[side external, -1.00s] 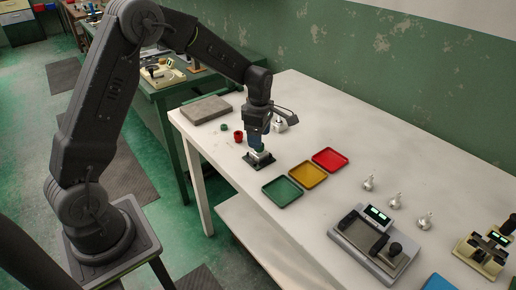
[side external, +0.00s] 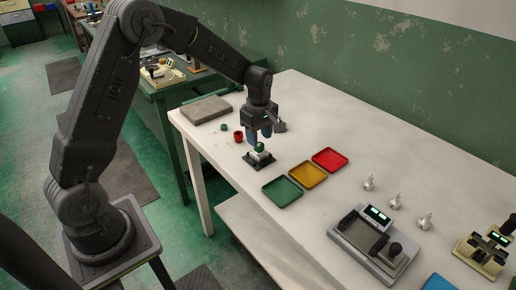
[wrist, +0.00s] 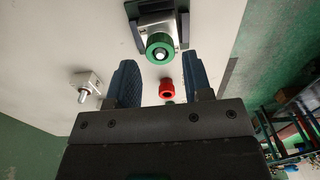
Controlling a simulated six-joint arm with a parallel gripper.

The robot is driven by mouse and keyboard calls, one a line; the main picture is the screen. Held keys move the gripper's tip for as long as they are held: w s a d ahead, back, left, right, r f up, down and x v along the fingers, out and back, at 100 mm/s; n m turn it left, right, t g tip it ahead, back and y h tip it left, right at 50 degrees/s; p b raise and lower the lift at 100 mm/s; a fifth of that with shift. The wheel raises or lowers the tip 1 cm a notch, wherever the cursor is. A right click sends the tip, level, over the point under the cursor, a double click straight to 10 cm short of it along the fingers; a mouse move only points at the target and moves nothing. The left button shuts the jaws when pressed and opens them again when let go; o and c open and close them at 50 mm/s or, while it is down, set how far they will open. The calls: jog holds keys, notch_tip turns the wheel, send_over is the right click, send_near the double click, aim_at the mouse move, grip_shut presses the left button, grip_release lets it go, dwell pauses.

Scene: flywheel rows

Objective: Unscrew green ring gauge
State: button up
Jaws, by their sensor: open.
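The green ring gauge (side external: 259,146) sits on top of the grey block in the dark fixture (side external: 259,161) on the white table. In the wrist view the green ring (wrist: 160,46) shows from above, around a bright metal stud in its centre. My gripper (side external: 260,137) is open, its blue fingers pointing down just above and behind the ring in the side view. In the wrist view the fingers (wrist: 162,82) are spread apart with nothing held, and the ring lies beyond the fingertips.
A metal block with a stud (wrist: 88,84) stands nearby. Green (side external: 282,191), yellow (side external: 307,174) and red (side external: 330,160) trays lie to the right. A grey slab (side external: 206,109) is at the far left.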

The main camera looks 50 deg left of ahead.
aim_at(259, 144)
jog(key=m, duration=1)
jog(key=shift+m, duration=0.3)
jog(key=m, duration=1.1)
jog(key=shift+f, duration=0.2)
jog(key=shift+f, duration=1.3)
jog(key=shift+c, duration=0.2)
jog(key=c, duration=0.6)
jog(key=n, duration=0.4)
jog(key=shift+n, duration=0.4)
jog(key=shift+c, duration=0.3)
